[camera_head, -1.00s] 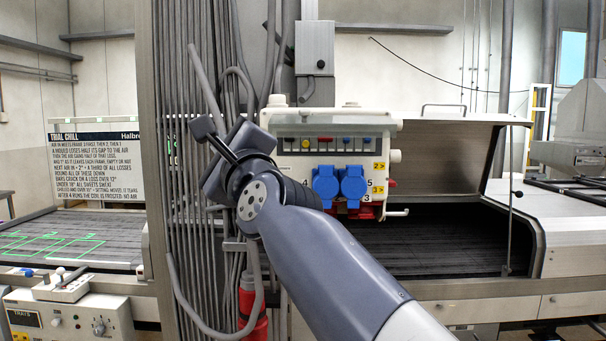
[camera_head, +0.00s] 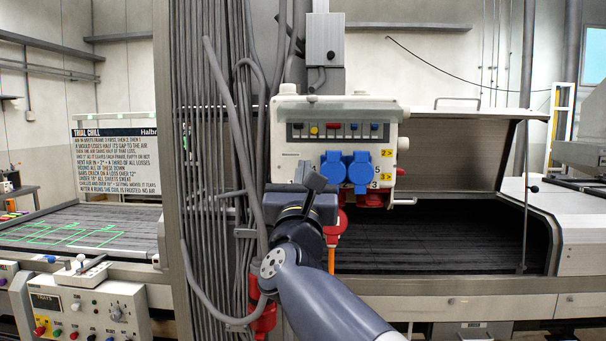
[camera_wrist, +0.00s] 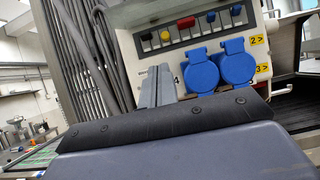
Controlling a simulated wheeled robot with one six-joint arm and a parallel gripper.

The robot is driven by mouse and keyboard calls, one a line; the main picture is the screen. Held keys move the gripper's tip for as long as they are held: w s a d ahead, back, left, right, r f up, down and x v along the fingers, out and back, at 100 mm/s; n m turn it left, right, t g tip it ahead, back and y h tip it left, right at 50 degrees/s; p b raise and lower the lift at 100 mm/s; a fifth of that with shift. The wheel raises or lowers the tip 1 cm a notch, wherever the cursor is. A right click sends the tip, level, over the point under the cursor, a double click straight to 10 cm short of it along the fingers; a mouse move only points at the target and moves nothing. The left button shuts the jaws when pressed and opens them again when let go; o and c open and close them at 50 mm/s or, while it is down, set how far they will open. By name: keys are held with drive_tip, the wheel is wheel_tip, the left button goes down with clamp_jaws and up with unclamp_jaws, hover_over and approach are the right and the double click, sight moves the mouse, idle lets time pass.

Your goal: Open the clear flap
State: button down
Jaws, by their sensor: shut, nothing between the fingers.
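The clear flap (camera_head: 345,115) is a pale see-through strip along the top of the breaker row on a light grey socket box. It seems to stand out over the row like a visor, seen nearly edge-on; its exact angle is hard to tell. Coloured breakers (camera_head: 330,130) show below it. My gripper (camera_head: 313,178) is shut and empty, fingers pointing up, in front of the box's lower left, below the flap and left of the blue sockets (camera_head: 346,170). In the wrist view the shut fingers (camera_wrist: 157,88) stand beside the sockets, below the breakers; the flap is not clearly visible there.
Grey cables (camera_head: 215,170) and a red plug (camera_head: 264,315) hang left of the box. A conveyor with a raised hood (camera_head: 460,150) lies at the right. A sign (camera_head: 115,160) stands over another belt (camera_head: 80,230) at the left. A grey box (camera_head: 325,40) is above.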

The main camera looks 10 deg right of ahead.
wheel_tip(320, 180, up, 6)
drive_tip(key=w+p, duration=0.2)
drive_tip(key=p, duration=0.2)
drive_tip(key=shift+w+d, duration=0.35)
drive_tip(key=shift+r+p, duration=0.15)
drive_tip(key=shift+p, duration=0.15)
drive_tip(key=shift+s+r+g+p, duration=0.1)
drive_tip(key=shift+s+g+p, duration=0.05)
drive_tip(key=shift+g+p, duration=0.2)
